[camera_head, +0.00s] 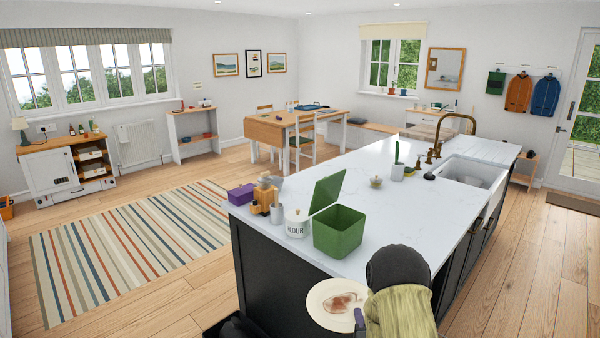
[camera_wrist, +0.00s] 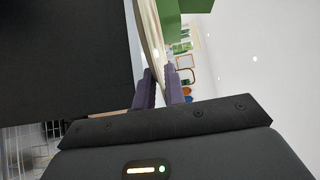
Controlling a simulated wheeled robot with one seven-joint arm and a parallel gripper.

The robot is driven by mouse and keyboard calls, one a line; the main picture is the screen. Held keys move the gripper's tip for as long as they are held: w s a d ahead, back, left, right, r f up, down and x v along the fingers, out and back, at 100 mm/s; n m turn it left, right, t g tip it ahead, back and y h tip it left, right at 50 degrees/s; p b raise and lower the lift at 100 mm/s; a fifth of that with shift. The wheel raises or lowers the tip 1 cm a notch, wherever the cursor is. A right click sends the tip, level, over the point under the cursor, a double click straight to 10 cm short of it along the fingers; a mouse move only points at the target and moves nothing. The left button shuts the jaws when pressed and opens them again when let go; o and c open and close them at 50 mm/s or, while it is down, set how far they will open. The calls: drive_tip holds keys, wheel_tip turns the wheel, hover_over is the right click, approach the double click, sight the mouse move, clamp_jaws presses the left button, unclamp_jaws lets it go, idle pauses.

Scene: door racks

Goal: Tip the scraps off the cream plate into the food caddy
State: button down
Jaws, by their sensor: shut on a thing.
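The cream plate (camera_head: 317,307) is in front of the near end of the island, with brownish-pink scraps (camera_head: 342,301) on it. My gripper (camera_head: 359,318) is shut on the plate's right rim; my arm hides part of that side. In the wrist view the plate (camera_wrist: 150,35) shows edge-on between the dark purple fingers (camera_wrist: 160,88). The green food caddy (camera_head: 338,238) stands on the near end of the worktop, beyond the plate and apart from it. Its lid (camera_head: 327,191) is up. Part of the caddy (camera_wrist: 169,18) also shows in the wrist view.
The worktop right of the caddy is clear.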

drive_tip(key=shift+r, duration=0.15)
drive_tip(key=r+p, duration=0.1)
drive_tip(key=p, duration=0.2)
drive_tip(key=shift+w+p, duration=0.2)
drive_tip(key=shift+p, duration=0.15)
drive_tip(key=p, duration=0.4)
drive_tip(key=shift+w+r, duration=0.1)
drive_tip(key=shift+r, duration=0.2)
drive_tip(key=shift+r+p, duration=0.1)
drive_tip(key=shift+p, duration=0.8)
drive_tip(key=p, duration=0.2)
drive_tip(key=shift+r+p, duration=0.15)
drive_tip(key=shift+p, duration=0.2)
drive_tip(key=p, duration=0.4)
drive_tip(key=shift+s+r, duration=0.2)
drive_tip(key=shift+s, duration=0.2)
drive_tip(key=shift+s+f+p, duration=0.1)
drive_tip(key=shift+s+p, duration=0.05)
drive_tip(key=shift+p, duration=0.35)
drive_tip(key=shift+f, duration=0.15)
